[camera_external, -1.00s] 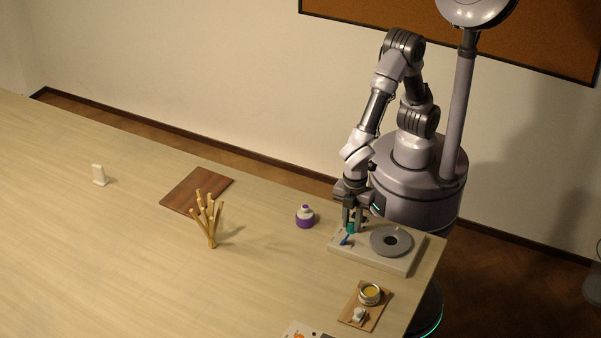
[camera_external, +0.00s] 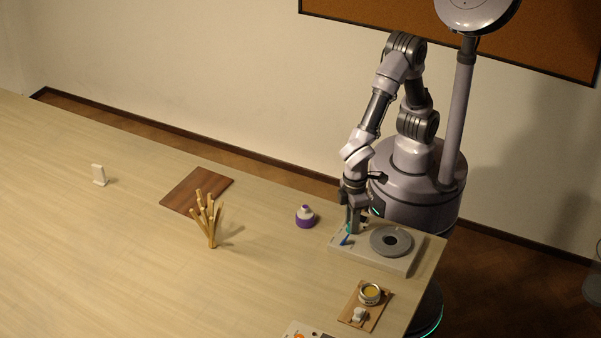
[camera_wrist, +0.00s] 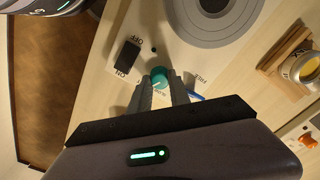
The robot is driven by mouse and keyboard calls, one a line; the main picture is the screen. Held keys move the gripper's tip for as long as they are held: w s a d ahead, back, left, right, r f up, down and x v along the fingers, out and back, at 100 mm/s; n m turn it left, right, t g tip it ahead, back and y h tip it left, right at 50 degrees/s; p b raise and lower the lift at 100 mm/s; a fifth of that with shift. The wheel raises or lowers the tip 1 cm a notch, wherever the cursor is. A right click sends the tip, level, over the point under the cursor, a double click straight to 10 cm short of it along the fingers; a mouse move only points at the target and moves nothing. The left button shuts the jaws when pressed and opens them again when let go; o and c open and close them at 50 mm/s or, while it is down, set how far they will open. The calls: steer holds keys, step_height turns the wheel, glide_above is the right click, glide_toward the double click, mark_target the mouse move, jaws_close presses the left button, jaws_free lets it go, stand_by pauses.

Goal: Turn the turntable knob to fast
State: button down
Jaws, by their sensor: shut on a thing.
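The turntable is a pale box (camera_external: 372,258) with a round grey platter (camera_external: 391,241), at the right end of the table. In the wrist view its teal knob (camera_wrist: 160,74) stands on the box (camera_wrist: 98,72) between my gripper's (camera_wrist: 161,90) two fingers, which are shut on it. Printed words surround the knob, upside down and partly covered; which one it points at I cannot tell. In the outside view my gripper (camera_external: 354,222) is low over the box's left part and mostly hides the knob.
A black switch (camera_wrist: 127,56) marked ON and OFF sits near the knob, and a blue piece (camera_wrist: 195,97) lies close to one finger. A wooden tray (camera_external: 379,314) with a jar (camera_external: 370,293) is in front.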

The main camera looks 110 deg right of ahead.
steer(key=shift+m, duration=0.4)
stand_by(0.3)
steer(key=c, duration=1.2)
jaws_free()
step_height(320, 180, up, 18)
steer(key=p, duration=0.6)
steer(key=shift+f, duration=0.25)
